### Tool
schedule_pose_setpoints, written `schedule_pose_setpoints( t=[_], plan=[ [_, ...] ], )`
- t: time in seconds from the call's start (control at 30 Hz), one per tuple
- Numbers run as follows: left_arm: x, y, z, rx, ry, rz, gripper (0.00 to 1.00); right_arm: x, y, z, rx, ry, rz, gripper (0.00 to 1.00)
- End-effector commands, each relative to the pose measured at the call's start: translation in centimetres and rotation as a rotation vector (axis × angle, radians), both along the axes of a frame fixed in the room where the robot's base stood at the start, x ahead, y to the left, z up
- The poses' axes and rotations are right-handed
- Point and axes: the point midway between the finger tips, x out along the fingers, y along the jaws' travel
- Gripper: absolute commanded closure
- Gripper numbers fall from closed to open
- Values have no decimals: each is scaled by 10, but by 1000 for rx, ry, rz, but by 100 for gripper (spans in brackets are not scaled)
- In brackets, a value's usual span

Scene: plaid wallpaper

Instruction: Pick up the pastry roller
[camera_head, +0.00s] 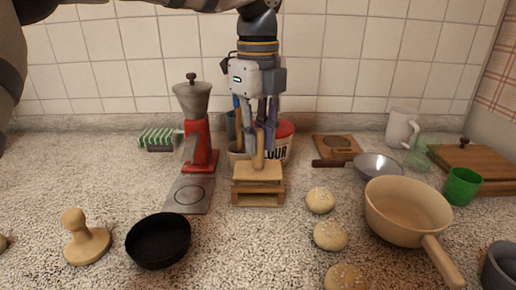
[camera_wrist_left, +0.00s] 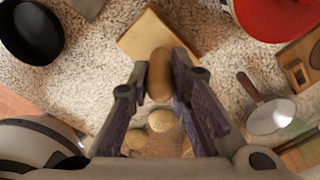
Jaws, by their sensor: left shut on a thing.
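The pastry roller (camera_head: 259,148), a light wooden rounded piece, is upright between the fingers of my left gripper (camera_head: 266,128). In the left wrist view the roller (camera_wrist_left: 160,74) shows as a rounded brown cylinder between the two purple fingers of the gripper (camera_wrist_left: 163,66). My left gripper is shut on it, pointing down. The roller is just above or touching the wooden stand (camera_head: 258,197); I cannot tell which. My right gripper is not in view.
A red grinder (camera_head: 202,140) stands left of the stand, and a flour tub (camera_head: 282,140) is close behind. Buns (camera_head: 320,200) and a beige pan (camera_head: 405,212) are to the right. A black pan (camera_head: 158,240) and wooden press (camera_head: 86,243) are at front left.

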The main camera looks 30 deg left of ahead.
Motion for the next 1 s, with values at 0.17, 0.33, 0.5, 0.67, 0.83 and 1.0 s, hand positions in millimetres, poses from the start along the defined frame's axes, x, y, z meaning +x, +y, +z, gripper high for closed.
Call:
schedule_pose_setpoints(
  t=[0.17, 0.33, 0.5, 0.67, 0.83, 1.0],
  plan=[
    [-17, 3, 38, 0, -6, 0, 100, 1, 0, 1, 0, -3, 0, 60],
    [-50, 10, 79, -1, -7, 0, 100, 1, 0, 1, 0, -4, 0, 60],
    [-96, 20, 98, -5, -2, -4, 100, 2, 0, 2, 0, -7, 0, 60],
    [-119, 25, 107, -5, 0, -3, 100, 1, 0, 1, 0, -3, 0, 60],
    [-135, 28, 114, -3, 1, -1, 100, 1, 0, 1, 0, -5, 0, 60],
    [-138, 28, 116, -1, 0, 1, 100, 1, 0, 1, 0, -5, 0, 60]
  ],
)
